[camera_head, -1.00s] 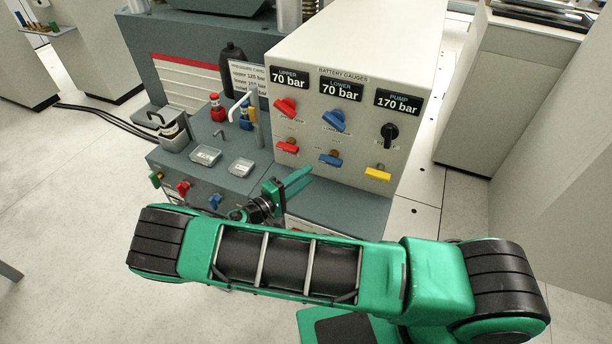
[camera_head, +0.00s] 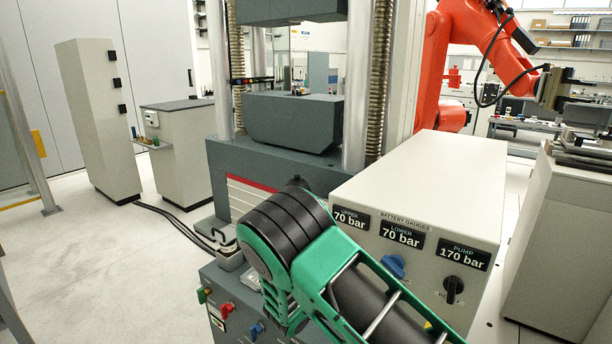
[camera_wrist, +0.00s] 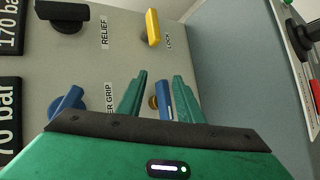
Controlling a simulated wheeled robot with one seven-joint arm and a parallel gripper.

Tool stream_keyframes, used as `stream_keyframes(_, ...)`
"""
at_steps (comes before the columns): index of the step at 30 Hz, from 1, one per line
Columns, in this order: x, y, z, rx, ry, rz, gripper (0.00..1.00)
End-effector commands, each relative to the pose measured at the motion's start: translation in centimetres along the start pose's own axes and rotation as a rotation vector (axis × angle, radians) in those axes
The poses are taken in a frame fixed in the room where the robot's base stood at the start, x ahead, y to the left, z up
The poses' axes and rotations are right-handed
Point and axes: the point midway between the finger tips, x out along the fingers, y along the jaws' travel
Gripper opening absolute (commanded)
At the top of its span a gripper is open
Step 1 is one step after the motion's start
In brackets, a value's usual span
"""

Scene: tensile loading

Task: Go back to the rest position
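My gripper (camera_wrist: 160,75) shows in the wrist view with its two green fingers apart. A small blue lever (camera_wrist: 165,102) appears in the gap between them, with space on both sides; I cannot tell its distance from the fingertips. The control panel (camera_wrist: 115,60) fills much of that view, turned sideways. In the head view, my bent green arm covers part of the gauge box (camera_head: 430,165), and my gripper is hidden behind it. The gauges read upper 70 bar, lower 70 bar and pump 170 bar.
A yellow lever (camera_wrist: 153,27), a black knob (camera_wrist: 62,12) and a larger blue lever (camera_wrist: 68,103) stick out of the panel. The testing machine (camera_head: 290,120) stands behind, with an orange robot arm (camera_head: 440,60) at back right. The floor (camera_head: 110,270) at left is clear.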

Motion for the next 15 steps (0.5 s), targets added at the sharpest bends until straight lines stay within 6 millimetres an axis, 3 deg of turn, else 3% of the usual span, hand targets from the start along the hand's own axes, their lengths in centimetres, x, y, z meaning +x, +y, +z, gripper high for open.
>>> stream_keyframes(15,0.1,8.1,4.8,0.134,-0.096,-0.476,0.33)
